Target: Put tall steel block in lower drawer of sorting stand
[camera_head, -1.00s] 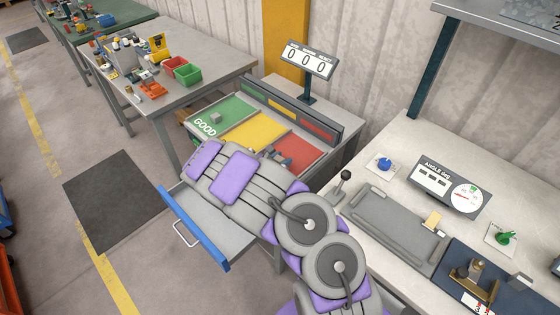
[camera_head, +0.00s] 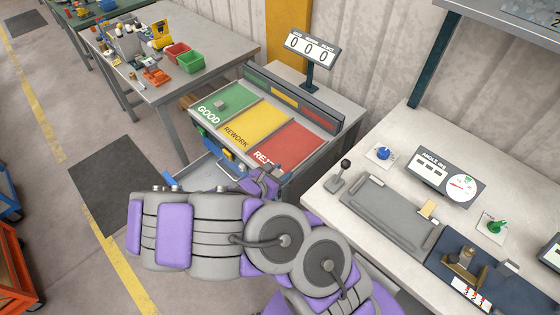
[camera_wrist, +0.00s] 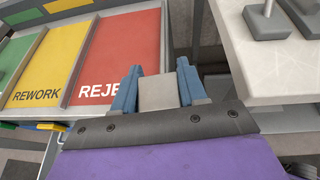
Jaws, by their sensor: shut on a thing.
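The tall steel block (camera_wrist: 158,93) shows as a plain grey face between my gripper's blue fingers in the wrist view. My gripper (camera_wrist: 158,82) is shut on it, beside the stand's front edge at the red REJECT area. In the head view my gripper (camera_head: 262,181) is small, just in front of the sorting stand (camera_head: 322,150), and the block cannot be made out there. The pulled-out lower drawer (camera_head: 204,172) is left of my gripper. Its grey floor shows in part; my arm hides most of its front.
The stand's top has green GOOD, yellow REWORK and red REJECT areas, with a small grey block (camera_head: 220,104) on green. A bench (camera_head: 330,205) with a lever (camera_head: 341,172) stands close on the right. A tool table (camera_head: 215,70) is behind left. Floor left of the drawer is open.

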